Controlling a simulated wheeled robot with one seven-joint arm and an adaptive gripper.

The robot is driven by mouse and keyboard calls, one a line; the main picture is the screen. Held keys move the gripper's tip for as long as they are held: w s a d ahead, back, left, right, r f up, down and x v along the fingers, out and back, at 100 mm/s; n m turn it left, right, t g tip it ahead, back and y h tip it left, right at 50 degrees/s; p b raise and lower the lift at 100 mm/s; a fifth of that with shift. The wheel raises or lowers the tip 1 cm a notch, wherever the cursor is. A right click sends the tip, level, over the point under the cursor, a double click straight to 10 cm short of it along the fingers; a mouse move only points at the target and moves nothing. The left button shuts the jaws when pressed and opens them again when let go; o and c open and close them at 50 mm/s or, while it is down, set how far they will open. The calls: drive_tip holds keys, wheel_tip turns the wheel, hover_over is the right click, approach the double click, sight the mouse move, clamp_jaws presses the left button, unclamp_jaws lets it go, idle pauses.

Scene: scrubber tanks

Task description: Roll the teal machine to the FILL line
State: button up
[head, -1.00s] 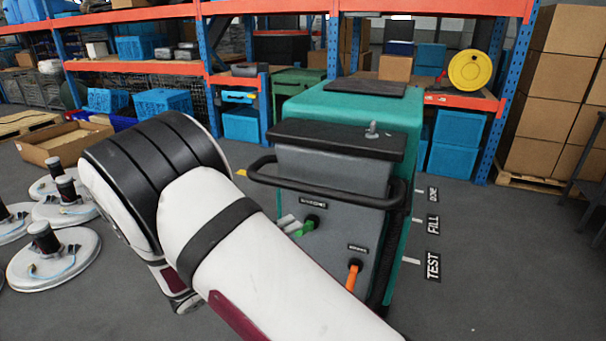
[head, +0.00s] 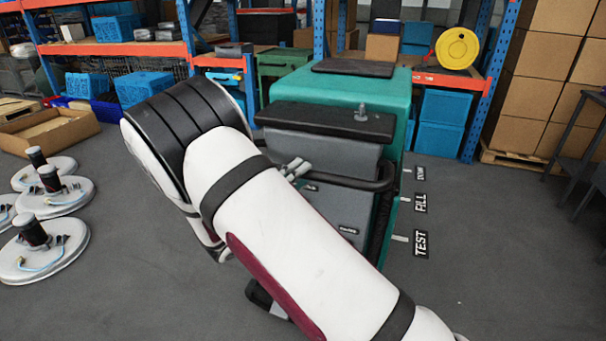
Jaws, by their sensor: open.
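The teal machine (head: 305,87) stands upright at the centre of the head view, its grey panel (head: 342,205) and black handle bar (head: 376,182) facing me. The FILL label (head: 420,203) is on the floor at the machine's right, with a short white tick line (head: 404,199) beside it. My gripper (head: 294,168) shows only as light grey fingers above my forearm, near the left part of the handle bar. It is open, and nothing shows held in it. My arm hides the panel's lower left and part of the bar; I cannot tell whether the fingers touch it.
The TEST label (head: 421,243) lies nearer me than FILL, and another label (head: 420,173) lies farther. Shelving (head: 110,50) stands behind, stacked cartons (head: 545,90) at right. The floor at front right is clear.

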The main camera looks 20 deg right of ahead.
drive_tip(key=shift+x, duration=0.8)
drive_tip(key=shift+c, duration=0.2)
clamp_jaws()
